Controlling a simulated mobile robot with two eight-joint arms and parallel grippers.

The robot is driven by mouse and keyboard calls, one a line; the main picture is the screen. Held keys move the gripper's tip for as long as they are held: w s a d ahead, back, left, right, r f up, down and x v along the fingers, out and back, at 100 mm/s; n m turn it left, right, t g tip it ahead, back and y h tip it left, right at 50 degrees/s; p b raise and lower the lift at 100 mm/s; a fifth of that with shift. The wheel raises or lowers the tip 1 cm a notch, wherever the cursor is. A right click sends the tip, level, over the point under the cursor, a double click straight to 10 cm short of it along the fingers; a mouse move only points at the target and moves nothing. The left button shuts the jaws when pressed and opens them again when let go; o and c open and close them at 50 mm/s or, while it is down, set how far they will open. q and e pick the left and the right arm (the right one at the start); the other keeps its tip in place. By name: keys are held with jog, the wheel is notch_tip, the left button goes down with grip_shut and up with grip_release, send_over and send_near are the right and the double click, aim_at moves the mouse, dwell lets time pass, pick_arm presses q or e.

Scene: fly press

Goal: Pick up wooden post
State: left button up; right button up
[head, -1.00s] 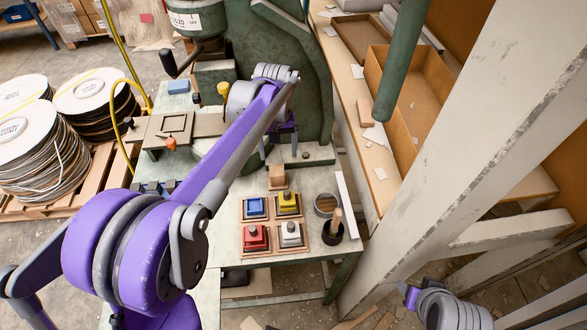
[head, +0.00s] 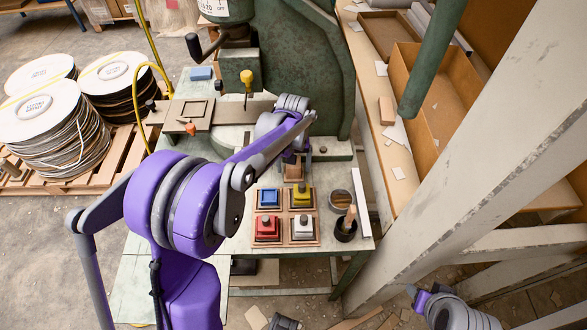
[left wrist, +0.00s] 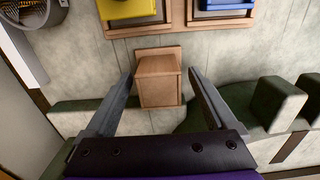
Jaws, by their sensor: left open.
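The wooden post (left wrist: 158,80) is a short square tan block on a wooden base plate, standing on the pale worktop. In the left wrist view it sits between the two fingers of my open left gripper (left wrist: 160,75), with a gap on both sides. In the head view the post (head: 294,171) shows only in part, below my left wrist, just behind the tray of coloured blocks. The left fingertips are mostly hidden there. My right arm's end (head: 421,298) is low at the lower right, and its jaws cannot be made out.
Blue (head: 268,198), yellow (head: 303,196), red (head: 267,229) and white (head: 303,229) knobbed blocks sit in wooden frames in front of the post. A black cup (head: 345,231) with a wooden handle stands right of them. The green press (head: 300,70) rises behind.

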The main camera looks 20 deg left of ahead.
pick_arm(q)
grip_shut()
dwell(0.5)
